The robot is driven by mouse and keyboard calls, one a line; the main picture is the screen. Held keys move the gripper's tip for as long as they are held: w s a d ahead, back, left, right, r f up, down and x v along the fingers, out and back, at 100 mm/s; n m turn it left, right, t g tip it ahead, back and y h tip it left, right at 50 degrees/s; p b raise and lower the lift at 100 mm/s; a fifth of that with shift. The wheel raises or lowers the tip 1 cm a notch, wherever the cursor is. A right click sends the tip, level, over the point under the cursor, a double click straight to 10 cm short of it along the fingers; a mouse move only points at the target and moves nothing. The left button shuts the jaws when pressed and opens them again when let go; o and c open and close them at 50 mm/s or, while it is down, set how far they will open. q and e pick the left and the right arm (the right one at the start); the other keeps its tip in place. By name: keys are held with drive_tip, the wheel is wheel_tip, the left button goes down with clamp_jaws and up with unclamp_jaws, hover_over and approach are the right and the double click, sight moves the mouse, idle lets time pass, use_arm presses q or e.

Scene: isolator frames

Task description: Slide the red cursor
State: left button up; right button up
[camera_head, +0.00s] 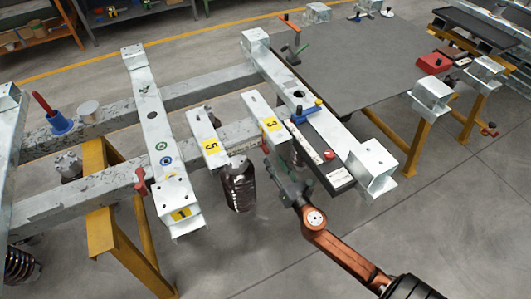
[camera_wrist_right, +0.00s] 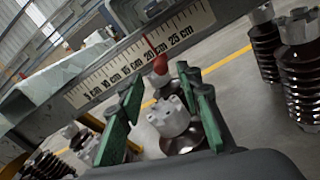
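The red cursor (camera_wrist_right: 160,65) shows in the right wrist view as a rounded red knob below a white centimetre scale (camera_wrist_right: 140,55). A thin red line crosses the scale near the 20 cm mark. My right gripper (camera_wrist_right: 160,84) has its green fingers spread apart, with the knob just beyond and between the fingertips, apparently untouched. In the head view my right gripper (camera_head: 278,172) is at the end of the orange arm, below the bracket marked 3. I cannot pick out the cursor for certain there. My left gripper is not in view.
A black rail (camera_head: 318,150) with a red button lies right of my gripper. A bracket marked 3 (camera_head: 262,115) and one marked 5 (camera_head: 207,135) stand close by, with a dark ribbed insulator (camera_head: 238,188) below. The floor in front is clear.

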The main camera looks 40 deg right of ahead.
sight(268, 153)
drive_tip(key=b+x, duration=0.1)
drive_tip(key=x, duration=0.4)
drive_tip(key=shift+w+f, duration=0.15)
drive_tip(key=shift+w+d, duration=0.15)
drive_tip(key=shift+w, duration=0.3)
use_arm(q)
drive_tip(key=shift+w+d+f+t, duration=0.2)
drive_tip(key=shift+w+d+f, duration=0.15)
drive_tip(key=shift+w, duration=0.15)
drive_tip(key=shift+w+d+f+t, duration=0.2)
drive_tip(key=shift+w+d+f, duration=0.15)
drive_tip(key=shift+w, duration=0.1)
use_arm(e)
clamp_jaws()
